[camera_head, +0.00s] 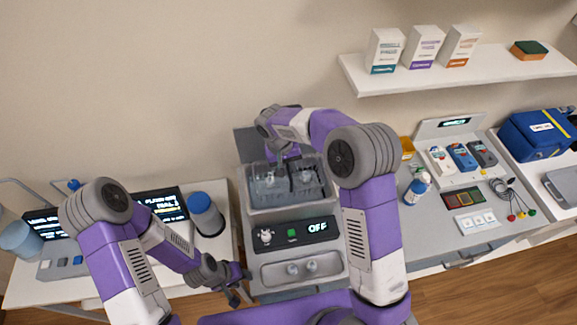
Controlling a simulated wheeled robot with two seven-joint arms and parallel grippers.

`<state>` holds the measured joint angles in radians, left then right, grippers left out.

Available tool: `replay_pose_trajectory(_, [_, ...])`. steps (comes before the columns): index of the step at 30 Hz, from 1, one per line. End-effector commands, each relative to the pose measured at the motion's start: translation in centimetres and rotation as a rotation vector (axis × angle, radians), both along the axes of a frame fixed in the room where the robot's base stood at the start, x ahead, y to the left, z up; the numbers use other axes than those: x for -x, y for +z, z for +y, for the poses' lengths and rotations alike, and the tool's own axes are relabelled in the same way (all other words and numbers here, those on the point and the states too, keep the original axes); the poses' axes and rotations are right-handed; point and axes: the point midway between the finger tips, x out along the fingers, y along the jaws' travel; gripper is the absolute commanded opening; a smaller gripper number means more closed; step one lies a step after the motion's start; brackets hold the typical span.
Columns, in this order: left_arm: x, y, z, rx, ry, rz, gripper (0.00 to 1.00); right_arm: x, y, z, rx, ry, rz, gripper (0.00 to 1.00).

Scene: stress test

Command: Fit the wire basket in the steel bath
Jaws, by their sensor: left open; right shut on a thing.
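The steel bath (335,204) is a grey box with an open top in the middle, with an "OFF" display on its front. The wire basket (287,186) shows as a dark wire shape at the bath's opening; I cannot tell whether it is seated or held above the bottom. My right gripper (288,160) points down over the opening, shut on the basket, with its fingertips partly hidden by my arm. My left gripper (240,291) is open and empty, low beside the bath's front left corner.
A blue-capped container (206,215) and a screen (160,207) stand left. A blue-capped bottle (416,189) and handheld meters (462,157) are right. A shelf (450,76) with boxes hangs above.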

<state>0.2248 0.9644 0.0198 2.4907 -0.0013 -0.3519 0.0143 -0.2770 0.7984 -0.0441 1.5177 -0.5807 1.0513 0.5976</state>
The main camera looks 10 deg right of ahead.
Motion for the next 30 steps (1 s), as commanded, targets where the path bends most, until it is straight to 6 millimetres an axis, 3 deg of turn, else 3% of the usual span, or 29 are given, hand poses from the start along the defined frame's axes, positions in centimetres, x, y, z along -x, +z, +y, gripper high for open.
replay_pose_trajectory(30, [-0.1,-1.1,0.2,-0.003,0.005,0.001,0.43,0.0,-1.2,0.0,0.0,0.0,-0.001,0.0])
